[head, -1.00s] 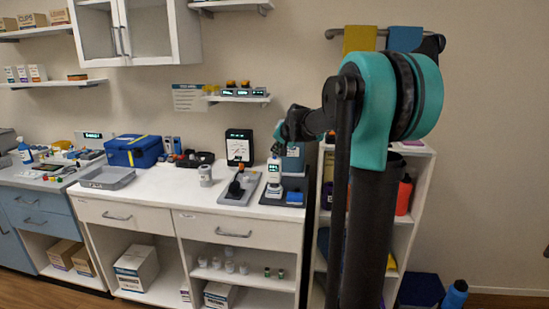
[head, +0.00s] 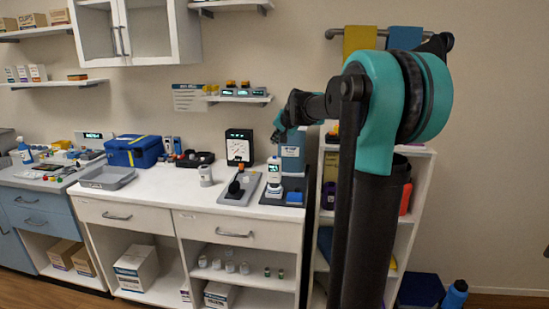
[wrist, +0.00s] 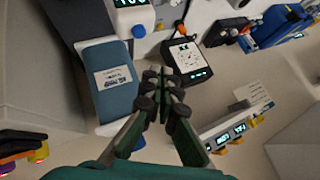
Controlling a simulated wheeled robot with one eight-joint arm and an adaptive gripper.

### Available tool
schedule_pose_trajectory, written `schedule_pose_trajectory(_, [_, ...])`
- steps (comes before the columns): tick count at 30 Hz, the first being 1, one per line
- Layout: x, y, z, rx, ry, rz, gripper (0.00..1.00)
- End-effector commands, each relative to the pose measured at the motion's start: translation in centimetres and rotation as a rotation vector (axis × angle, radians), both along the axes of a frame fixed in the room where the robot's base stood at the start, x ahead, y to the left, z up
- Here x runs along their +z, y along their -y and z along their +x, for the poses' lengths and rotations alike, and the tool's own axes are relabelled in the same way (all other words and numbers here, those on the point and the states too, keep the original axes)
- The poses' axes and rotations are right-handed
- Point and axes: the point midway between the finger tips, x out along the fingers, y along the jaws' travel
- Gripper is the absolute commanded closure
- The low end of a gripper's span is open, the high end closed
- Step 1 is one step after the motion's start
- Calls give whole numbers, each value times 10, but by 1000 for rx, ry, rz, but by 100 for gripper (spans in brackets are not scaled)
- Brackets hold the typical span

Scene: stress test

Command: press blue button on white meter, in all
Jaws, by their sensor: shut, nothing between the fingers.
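The white meter (head: 274,172) stands upright on the right part of the counter. In the wrist view the meter (wrist: 128,17) is at the top edge, partly cut off, with a lit display. Its round blue button (wrist: 139,31) shows just below the display; in the head view it is too small to make out. My gripper (head: 279,137) is above the meter, apart from it. In the wrist view my gripper (wrist: 164,75) has its fingertips together and empty, a little away from the button.
A blue box (head: 293,160) stands close behind and right of the meter. A black device with a lit screen (head: 239,147) stands to its left. A wall shelf with several small devices (head: 238,98) hangs above. The counter's left-middle front (head: 165,188) is clear.

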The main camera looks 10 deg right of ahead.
Motion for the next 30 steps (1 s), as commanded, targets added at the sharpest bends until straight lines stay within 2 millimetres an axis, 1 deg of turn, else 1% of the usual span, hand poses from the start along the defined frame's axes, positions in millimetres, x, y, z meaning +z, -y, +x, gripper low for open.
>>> schedule_pose_trajectory(3, [10,0,0,0,0,0,100])
schedule_pose_trajectory(7, [16,0,0,0,0,0,100])
schedule_pose_trajectory(24, [17,0,0,0,0,0,100])
schedule_pose_trajectory(26, [16,0,-1,1,-1,-1,100])
schedule_pose_trajectory(28, [11,0,-7,6,-5,-10,100])
schedule_pose_trajectory(29, [6,0,-12,12,-9,-18,100])
schedule_pose_trajectory(30, [-2,1,-21,22,-17,-33,100])
